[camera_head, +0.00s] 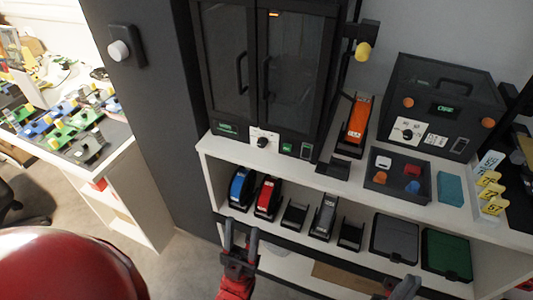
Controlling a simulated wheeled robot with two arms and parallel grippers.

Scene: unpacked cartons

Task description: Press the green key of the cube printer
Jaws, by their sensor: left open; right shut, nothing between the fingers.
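Two machines stand on the white shelf unit, and I cannot tell for certain which is the cube printer. The tall black cabinet (265,75) has two glass doors, a white knob plate and a small green-lit spot (287,147) at its lower front. The squat black box (440,85) at right has a green display (445,108), a white dial plate and orange knobs. My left gripper (240,238) is open and empty, low in front of the lower shelf. My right gripper (401,285) is shut and empty at the bottom edge, partly cut off. Both are well below the machines.
The upper shelf holds an orange-topped tool (356,123), a dark tray (398,182) of coloured pieces, a teal block (450,189) and yellow number tags (490,190). Blue and red devices (267,198) and dark bins (394,238) fill the lower shelf. A cluttered table (115,130) stands left.

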